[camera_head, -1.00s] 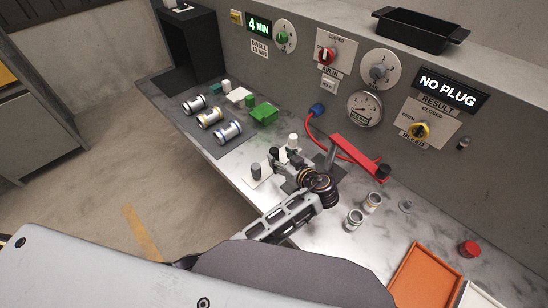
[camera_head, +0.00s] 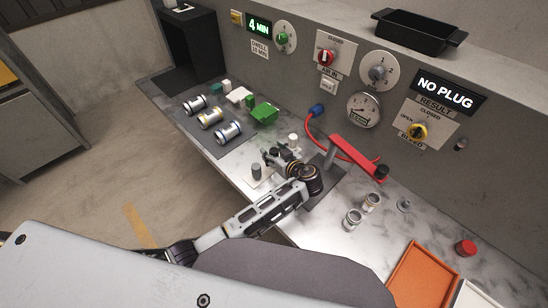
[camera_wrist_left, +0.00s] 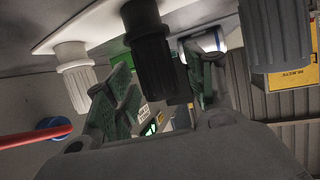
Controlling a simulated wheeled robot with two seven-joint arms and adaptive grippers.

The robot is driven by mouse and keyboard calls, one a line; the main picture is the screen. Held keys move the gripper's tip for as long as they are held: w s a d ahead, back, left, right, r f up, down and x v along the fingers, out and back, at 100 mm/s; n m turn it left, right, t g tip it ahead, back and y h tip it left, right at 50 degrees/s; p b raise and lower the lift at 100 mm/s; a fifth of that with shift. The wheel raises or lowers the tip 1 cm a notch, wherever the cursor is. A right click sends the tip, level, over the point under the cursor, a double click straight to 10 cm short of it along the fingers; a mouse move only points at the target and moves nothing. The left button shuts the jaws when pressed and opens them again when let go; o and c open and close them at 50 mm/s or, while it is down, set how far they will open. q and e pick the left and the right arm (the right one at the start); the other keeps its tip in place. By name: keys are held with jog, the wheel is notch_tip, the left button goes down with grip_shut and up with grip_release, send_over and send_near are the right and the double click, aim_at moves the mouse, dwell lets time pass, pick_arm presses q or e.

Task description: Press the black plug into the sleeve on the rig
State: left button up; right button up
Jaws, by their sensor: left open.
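In the left wrist view, the black plug (camera_wrist_left: 150,50) stands on a white plate (camera_wrist_left: 105,22), between a white plug (camera_wrist_left: 76,75) and a grey plug (camera_wrist_left: 275,40). My left gripper (camera_wrist_left: 158,88) is open, its green-padded fingers to either side of the black plug; I cannot tell whether they touch it. In the head view my left gripper (camera_head: 278,156) is among the plugs, with the white plug (camera_head: 293,140) behind it and the grey plug (camera_head: 256,172) in front. The rig has a red lever (camera_head: 358,155); my arm partly covers its base, and I see no sleeve on it. My right gripper is out of view.
Two metal sleeves (camera_head: 353,219) stand right of the rig. Several metal castings (camera_head: 210,117) lie on a dark mat at the left. An orange tray (camera_head: 418,275) and a red cap (camera_head: 466,247) are at the right. The result display (camera_head: 445,90) reads NO PLUG.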

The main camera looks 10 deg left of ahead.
pick_arm(q)
jog(key=c, duration=1)
jog(key=shift+r, duration=0.15)
jog(key=shift+r+b, duration=0.7)
jog(key=shift+r, duration=4.2)
jog(key=shift+w+r, duration=0.1)
